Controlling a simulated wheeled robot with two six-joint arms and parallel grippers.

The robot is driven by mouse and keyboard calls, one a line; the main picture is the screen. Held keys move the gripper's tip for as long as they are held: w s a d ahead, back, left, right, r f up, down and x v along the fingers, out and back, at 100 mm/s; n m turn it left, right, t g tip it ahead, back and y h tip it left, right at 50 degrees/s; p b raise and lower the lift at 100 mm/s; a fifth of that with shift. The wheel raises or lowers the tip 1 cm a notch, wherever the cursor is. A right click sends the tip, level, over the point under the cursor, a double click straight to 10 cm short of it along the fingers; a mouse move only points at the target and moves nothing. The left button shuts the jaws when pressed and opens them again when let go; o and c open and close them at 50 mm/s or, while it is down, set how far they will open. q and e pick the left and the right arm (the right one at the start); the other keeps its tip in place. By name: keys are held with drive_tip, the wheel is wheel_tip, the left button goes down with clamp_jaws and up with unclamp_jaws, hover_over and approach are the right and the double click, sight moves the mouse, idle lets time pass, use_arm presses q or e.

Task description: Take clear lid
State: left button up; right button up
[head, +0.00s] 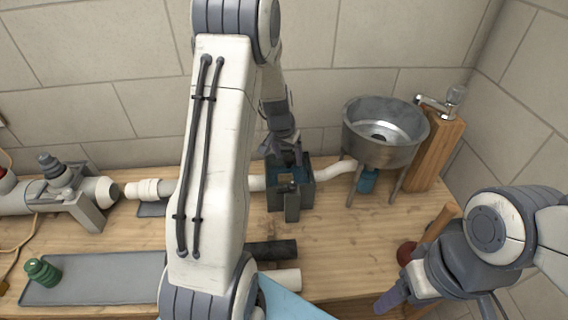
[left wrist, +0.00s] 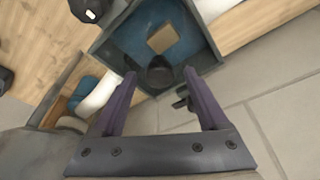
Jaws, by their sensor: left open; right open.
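A dark grey box (head: 305,195) with a blue interior stands in the pipe line on the bench. In the left wrist view the box (left wrist: 118,38) looks open or covered by something clear; I cannot make out a separate clear lid. A tan square and a dark round part show inside it. My left gripper (head: 284,150) is over the box, its fingers pointing down. In the left wrist view the gripper (left wrist: 163,95) is open and empty, its purple fingers near the box's edge. My right gripper (head: 405,293) is open, low at the bench's right front.
A metal basin (head: 385,130) on legs stands right of the box, beside a wooden block (head: 436,150) with a tap. A valve (head: 62,180) and a grey tray (head: 95,291) with a green part (head: 42,272) lie left. My left arm hides the bench's middle.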

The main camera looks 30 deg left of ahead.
use_arm(q)
drive_tip(key=shift+x, duration=0.9)
clamp_jaws()
drive_tip(key=shift+r, duration=0.15)
